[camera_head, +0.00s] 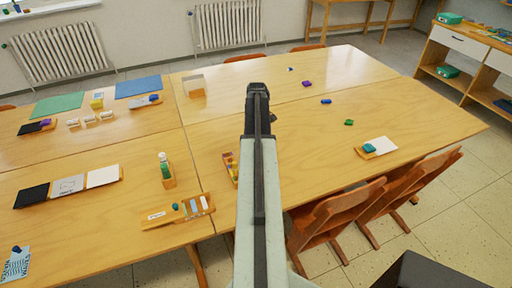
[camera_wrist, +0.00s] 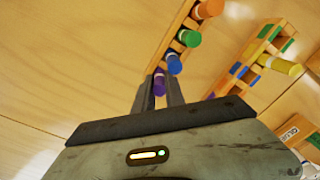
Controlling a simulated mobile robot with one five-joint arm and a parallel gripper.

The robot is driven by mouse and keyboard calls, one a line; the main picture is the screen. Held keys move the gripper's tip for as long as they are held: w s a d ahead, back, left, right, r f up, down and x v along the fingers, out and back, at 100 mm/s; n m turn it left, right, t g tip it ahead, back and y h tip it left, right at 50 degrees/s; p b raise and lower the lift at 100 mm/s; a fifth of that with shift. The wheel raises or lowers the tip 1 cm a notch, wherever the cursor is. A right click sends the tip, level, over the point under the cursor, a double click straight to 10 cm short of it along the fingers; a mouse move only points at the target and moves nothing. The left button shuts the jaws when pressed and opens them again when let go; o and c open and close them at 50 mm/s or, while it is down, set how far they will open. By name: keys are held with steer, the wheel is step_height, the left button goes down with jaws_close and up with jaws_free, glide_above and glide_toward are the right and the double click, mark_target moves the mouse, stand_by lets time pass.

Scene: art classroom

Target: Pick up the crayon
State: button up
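In the wrist view, a wooden holder (camera_wrist: 182,22) carries a row of crayons: an orange crayon (camera_wrist: 208,8), a green crayon (camera_wrist: 188,38), a blue crayon (camera_wrist: 173,64) and a purple crayon (camera_wrist: 160,83). My gripper (camera_wrist: 159,84) points at the near end of this row. Its two fingers stand apart, with the purple crayon showing in the gap between them. I cannot tell whether they touch it. In the head view, my gripper (camera_head: 258,92) is a dark shape above the table, and its fingers cannot be made out.
A second wooden rack (camera_wrist: 245,55) with a yellow piece (camera_wrist: 280,65) stands to the right in the wrist view. In the head view, small colored pieces lie right of my arm, including a blue piece (camera_head: 326,101) and a green piece (camera_head: 349,122). Chairs (camera_head: 335,215) stand at the near edge.

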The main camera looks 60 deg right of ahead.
jaws_close()
step_height(320, 180, up, 10)
steer(key=p, duration=1)
steer(key=shift+r, duration=0.15)
steer(key=shift+w, duration=0.1)
